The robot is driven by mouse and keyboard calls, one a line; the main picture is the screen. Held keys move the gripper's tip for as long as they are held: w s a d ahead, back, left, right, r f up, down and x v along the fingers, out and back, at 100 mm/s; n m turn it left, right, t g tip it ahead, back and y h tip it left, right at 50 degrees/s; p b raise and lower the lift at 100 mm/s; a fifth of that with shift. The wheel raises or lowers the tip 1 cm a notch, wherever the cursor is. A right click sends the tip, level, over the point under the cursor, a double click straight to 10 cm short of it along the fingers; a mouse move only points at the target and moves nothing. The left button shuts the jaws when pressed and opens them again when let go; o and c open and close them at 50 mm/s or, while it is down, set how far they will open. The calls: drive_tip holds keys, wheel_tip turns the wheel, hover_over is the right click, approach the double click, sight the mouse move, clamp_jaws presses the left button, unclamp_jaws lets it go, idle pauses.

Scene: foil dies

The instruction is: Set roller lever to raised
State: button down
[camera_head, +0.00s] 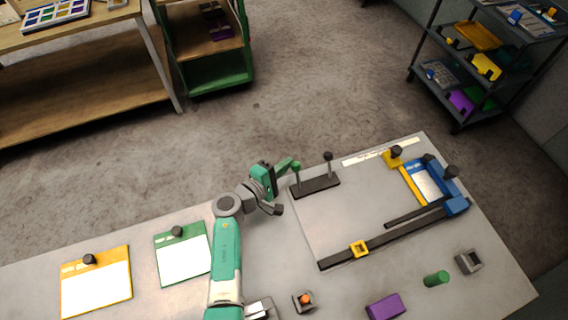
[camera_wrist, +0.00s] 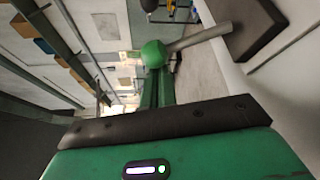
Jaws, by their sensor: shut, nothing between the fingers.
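A dark base plate (camera_head: 318,188) on the table carries two upright levers. One has a green ball knob (camera_head: 297,165) at its left end, the other a black knob (camera_head: 328,156) at its right end. No label shows which is the roller lever. My gripper (camera_head: 288,164) is shut and empty, with its green fingers right beside the green knob. In the wrist view the green ball (camera_wrist: 154,53) sits at the tips of my fingers, on a grey rod (camera_wrist: 200,38) that runs to the dark base (camera_wrist: 258,25). I cannot tell whether they touch.
A flat press bed with a black rail (camera_head: 340,260), a yellow slider (camera_head: 359,249) and a blue frame (camera_head: 457,206) lies to the right. A purple block (camera_head: 385,306), a green cylinder (camera_head: 436,279) and a grey holder (camera_head: 468,261) stand near the front. Yellow (camera_head: 97,283) and green (camera_head: 183,255) framed plates lie left.

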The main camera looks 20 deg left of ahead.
drive_tip(key=shift+s+d+r, duration=0.25)
drive_tip(key=shift+r, duration=0.05)
drive_tip(key=shift+s+d+r+p, duration=0.2)
drive_tip(key=shift+p, duration=0.1)
drive_tip(key=shift+s+d+r, duration=0.3)
drive_tip(key=shift+s+d, duration=0.3)
drive_tip(key=shift+s+d+r, duration=0.1)
drive_tip(key=shift+s+d, duration=1.25)
drive_tip(key=shift+s, duration=0.05)
drive_tip(key=shift+s, duration=0.15)
drive_tip(key=p, duration=0.1)
approach(293, 167)
drive_tip(key=s+d, duration=0.2)
drive_tip(key=shift+s+d+r, duration=0.1)
drive_tip(key=shift+s+d, duration=0.25)
drive_tip(key=shift+d, duration=0.05)
